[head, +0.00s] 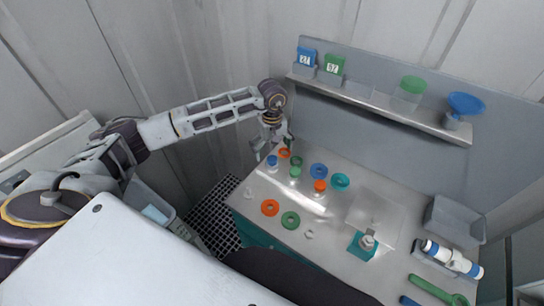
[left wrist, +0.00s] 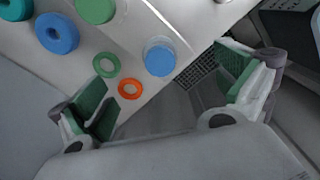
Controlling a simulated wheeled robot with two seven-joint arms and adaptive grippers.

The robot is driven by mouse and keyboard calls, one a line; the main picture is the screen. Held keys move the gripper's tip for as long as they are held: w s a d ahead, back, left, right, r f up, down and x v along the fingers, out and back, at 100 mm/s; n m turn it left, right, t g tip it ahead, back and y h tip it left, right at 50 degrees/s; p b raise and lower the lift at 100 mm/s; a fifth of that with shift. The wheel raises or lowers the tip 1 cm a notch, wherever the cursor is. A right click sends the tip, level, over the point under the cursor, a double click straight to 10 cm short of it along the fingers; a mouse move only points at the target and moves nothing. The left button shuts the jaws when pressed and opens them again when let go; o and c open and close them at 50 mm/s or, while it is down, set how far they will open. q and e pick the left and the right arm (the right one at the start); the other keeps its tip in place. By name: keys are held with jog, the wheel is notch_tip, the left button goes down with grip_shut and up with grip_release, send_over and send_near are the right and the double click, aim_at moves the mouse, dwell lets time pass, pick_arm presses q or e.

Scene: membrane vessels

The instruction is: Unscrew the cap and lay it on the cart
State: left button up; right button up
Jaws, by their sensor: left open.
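My left gripper (head: 272,147) is open and empty above the back left corner of the steel cart top (head: 252,205). A small clear vessel with a blue cap (head: 272,161) stands just below it. In the left wrist view the blue cap (left wrist: 160,57) lies between and beyond the spread green-padded fingers, apart from both. A green-capped vessel (head: 295,171) and an orange-capped vessel (head: 320,186) stand to its right. The task does not say which cap is meant. My right gripper is not in view.
A shelf (head: 380,108) with boxes and funnels runs behind. A grey bin (head: 455,220), white-blue cylinders (head: 452,258) and a green wrench (head: 437,290) are at right.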

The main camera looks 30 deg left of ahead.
aim_at(272, 159)
pick_arm(q)
jog(key=shift+f+b, duration=1.45)
jog(key=shift+f, duration=0.5)
jog(key=c, duration=2.1)
jog(key=shift+n, duration=0.3)
